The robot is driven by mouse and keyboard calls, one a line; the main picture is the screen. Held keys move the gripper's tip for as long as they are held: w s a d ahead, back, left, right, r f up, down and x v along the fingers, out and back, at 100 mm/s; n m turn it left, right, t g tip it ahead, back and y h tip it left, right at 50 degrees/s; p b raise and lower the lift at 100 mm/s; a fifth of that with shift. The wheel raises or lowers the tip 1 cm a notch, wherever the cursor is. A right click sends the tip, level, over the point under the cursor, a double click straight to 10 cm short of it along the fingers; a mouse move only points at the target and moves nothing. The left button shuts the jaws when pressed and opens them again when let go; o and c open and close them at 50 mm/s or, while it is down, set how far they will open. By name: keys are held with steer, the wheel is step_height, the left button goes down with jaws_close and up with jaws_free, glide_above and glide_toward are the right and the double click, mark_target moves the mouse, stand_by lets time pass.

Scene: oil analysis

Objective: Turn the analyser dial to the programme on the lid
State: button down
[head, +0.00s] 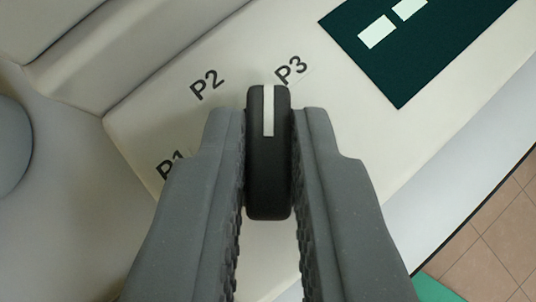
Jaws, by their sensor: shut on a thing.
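The analyser dial (268,190) is a black bar-shaped knob with a white pointer stripe, in the middle of the head view. My gripper (268,135) is shut on it, one grey ridged finger on each side. The stripe points up the picture, between the printed marks P2 (206,85) and P3 (290,70), closer to P3. The P1 mark (170,164) is partly hidden by the left finger. No lid with a programme on it can be made out in this view.
The dial sits on a pale panel (150,110). A dark green display (400,75) with pale blocks is at the upper right. Beyond the panel's right edge, a tiled floor (500,240) and a bit of green surface (435,289) show.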

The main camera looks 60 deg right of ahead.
steer(key=shift+w+a+f+m+g+h+b, duration=0.15)
steer(key=shift+m+g+h+b, duration=0.15)
steer(key=shift+m+g+b, duration=0.45)
steer(key=shift+w+r+m+g+h+b, duration=0.1)
steer(key=shift+m+g+h+b, duration=0.3)
steer(key=shift+m+b, duration=0.55)
steer(key=shift+m+g, duration=0.25)
steer(key=shift+m, duration=0.05)
steer(key=c, duration=1.4)
jaws_free()
steer(key=shift+c, duration=0.2)
steer(key=p+v, duration=0.1)
steer(key=v, duration=1.2)
steer(key=shift+a+r+p, duration=0.25)
steer(key=shift+r+p, duration=0.05)
steer(key=shift+p, duration=0.1)
